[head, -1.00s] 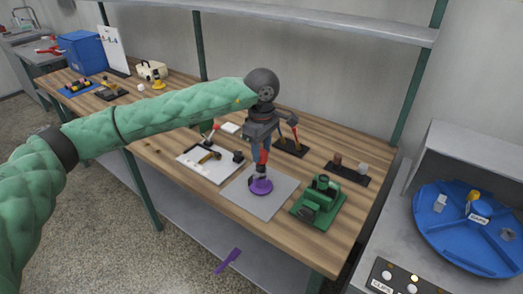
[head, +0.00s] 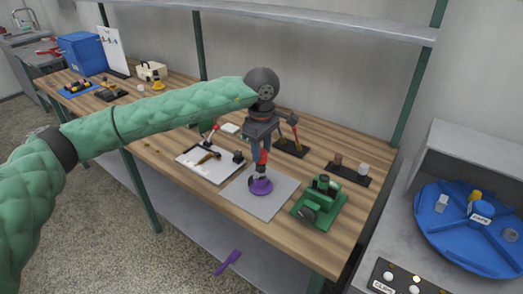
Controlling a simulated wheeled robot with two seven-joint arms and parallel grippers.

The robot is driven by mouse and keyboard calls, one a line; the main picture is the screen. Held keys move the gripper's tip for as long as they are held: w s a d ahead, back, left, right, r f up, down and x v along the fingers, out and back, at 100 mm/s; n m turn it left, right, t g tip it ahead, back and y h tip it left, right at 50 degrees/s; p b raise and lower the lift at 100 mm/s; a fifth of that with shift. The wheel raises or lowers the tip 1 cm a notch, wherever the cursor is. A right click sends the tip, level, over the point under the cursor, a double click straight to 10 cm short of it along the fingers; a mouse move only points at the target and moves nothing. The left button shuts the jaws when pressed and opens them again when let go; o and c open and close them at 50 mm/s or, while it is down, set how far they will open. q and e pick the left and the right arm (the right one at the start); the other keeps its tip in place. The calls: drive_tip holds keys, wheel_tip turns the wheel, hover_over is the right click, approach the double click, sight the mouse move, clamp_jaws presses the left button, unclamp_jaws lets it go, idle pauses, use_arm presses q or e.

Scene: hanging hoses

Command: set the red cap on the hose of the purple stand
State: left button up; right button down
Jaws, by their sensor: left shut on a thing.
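The purple stand (head: 260,187) is on a grey mat (head: 277,201) near the front of the wooden bench. A short dark hose (head: 254,178) shows just above its purple base. My left gripper (head: 262,153) points down above the stand, shut on the red cap (head: 263,157). The cap is right over the hose area. Whether it touches or sits on the hose I cannot tell, because the fingers and the small scale hide the contact. My right gripper is not in view.
A green machine (head: 319,201) stands right of the mat. A white board (head: 209,163) with black tools lies to the left. Dark holders (head: 348,174) stand behind. A blue round tray (head: 440,235) is at far right. A shelf (head: 330,22) runs above the bench.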

use_arm(q)
drive_tip(key=shift+b, duration=0.5)
idle(0.8)
drive_tip(key=shift+f+b, duration=1.85)
drive_tip(key=shift+b, duration=0.05)
drive_tip(key=o, duration=1)
drive_tip(key=shift+r, duration=0.1)
wheel_tip(320, 180, up, 8)
drive_tip(key=shift+f+b, duration=0.15)
drive_tip(key=shift+b, duration=0.4)
